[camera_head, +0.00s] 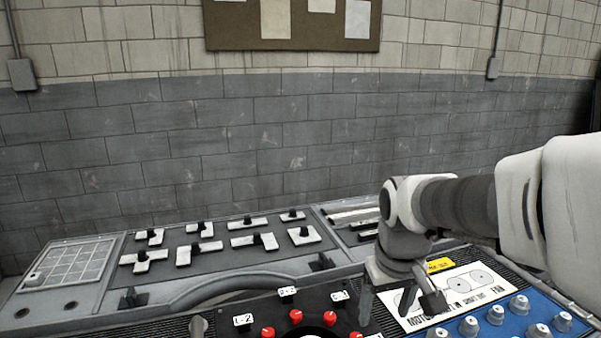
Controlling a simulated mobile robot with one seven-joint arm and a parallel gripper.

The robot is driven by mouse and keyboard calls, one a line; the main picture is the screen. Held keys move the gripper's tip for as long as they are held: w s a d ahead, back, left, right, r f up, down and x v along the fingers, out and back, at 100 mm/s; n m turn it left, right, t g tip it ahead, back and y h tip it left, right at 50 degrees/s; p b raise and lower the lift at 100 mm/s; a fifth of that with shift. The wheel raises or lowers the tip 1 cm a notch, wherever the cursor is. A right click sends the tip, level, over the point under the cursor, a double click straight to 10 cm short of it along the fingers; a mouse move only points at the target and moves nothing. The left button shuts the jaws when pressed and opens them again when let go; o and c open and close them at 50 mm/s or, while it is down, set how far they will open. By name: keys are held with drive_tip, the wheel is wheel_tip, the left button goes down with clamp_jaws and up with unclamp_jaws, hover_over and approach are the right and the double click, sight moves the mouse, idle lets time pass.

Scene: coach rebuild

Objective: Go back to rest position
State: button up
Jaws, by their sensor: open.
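My arm reaches in from the right edge of the head view. My gripper (400,302) points down over the right part of the console, with its two fingers apart and nothing seen between them. It hangs near a white labelled panel (446,297) and partly covers it. I cannot tell whether the fingertips touch the console.
The grey console (200,290) fills the lower view. It bears white pieces with black knobs (198,252), red knobs (296,316), a blue panel with grey knobs (520,305) and a grid pad (68,264). A block wall (200,150) with a board (292,45) stands behind.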

drive_tip(key=s+r+m+t, duration=0.2)
drive_tip(key=s+r+t, duration=0.1)
drive_tip(key=s, duration=0.9)
drive_tip(key=shift+s+r, duration=0.3)
drive_tip(key=shift+r, duration=0.1)
drive_tip(key=shift+a, duration=0.1)
idle(0.8)
